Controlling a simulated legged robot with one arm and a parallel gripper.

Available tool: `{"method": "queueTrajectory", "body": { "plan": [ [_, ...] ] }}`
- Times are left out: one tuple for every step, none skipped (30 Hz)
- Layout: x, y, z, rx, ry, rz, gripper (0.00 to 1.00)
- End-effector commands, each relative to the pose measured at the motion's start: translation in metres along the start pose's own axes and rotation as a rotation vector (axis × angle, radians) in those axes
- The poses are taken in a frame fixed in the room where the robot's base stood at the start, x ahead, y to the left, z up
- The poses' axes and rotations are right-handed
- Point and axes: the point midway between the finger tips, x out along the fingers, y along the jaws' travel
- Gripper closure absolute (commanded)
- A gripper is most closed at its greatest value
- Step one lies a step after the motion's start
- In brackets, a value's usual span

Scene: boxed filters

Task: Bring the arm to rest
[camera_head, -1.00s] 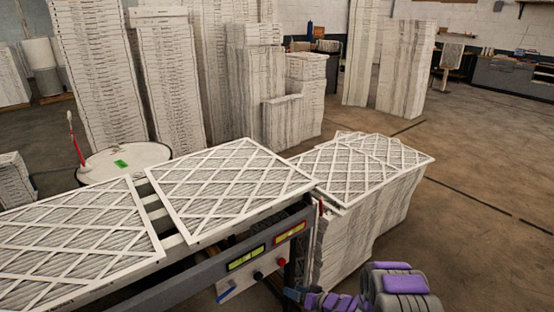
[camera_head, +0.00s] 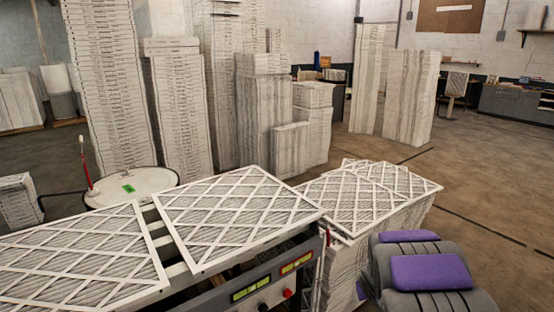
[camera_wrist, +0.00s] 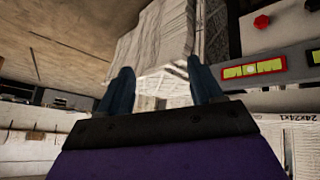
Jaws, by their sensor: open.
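My arm shows as grey and purple links at the bottom right of the head view; my gripper is hidden there. In the wrist view my gripper (camera_wrist: 158,90) is open, its two dark blue fingers apart with nothing between them. Beyond the fingers in that view stands a pale filter stack (camera_wrist: 155,40), and the machine's grey panel is at the right.
Two lattice-faced filters (camera_head: 235,215) (camera_head: 75,255) lie on the conveyor with a control panel (camera_head: 270,285). A filter stack (camera_head: 370,195) stands beside its end. A white drum (camera_head: 130,187) and tall stacks (camera_head: 105,90) stand behind. Open floor (camera_head: 490,190) lies at right.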

Motion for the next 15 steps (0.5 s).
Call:
{"method": "queueTrajectory", "body": {
  "plan": [
    [-0.020,0.004,0.004,0.006,-0.024,0.022,0.35],
    [-0.031,0.006,0.007,0.013,-0.042,0.035,0.35],
    [-0.045,0.009,0.014,0.020,-0.070,0.049,0.35],
    [-0.055,0.010,0.019,0.026,-0.091,0.059,0.35],
    [-0.067,0.011,0.023,0.032,-0.108,0.066,0.35],
    [-0.081,0.012,0.032,0.039,-0.138,0.076,0.35],
    [-0.092,0.012,0.037,0.045,-0.157,0.080,0.35],
    [-0.103,0.012,0.043,0.049,-0.179,0.085,0.35],
    [-0.117,0.010,0.052,0.057,-0.208,0.086,0.35],
    [-0.128,0.009,0.060,0.060,-0.233,0.087,0.35],
    [-0.139,0.008,0.067,0.066,-0.253,0.086,0.35],
    [-0.153,0.005,0.078,0.071,-0.285,0.083,0.35],
    [-0.164,0.002,0.086,0.074,-0.307,0.078,0.35],
    [-0.175,0.000,0.093,0.079,-0.326,0.073,0.35],
    [-0.189,-0.005,0.104,0.082,-0.358,0.063,0.35]
  ]
}}
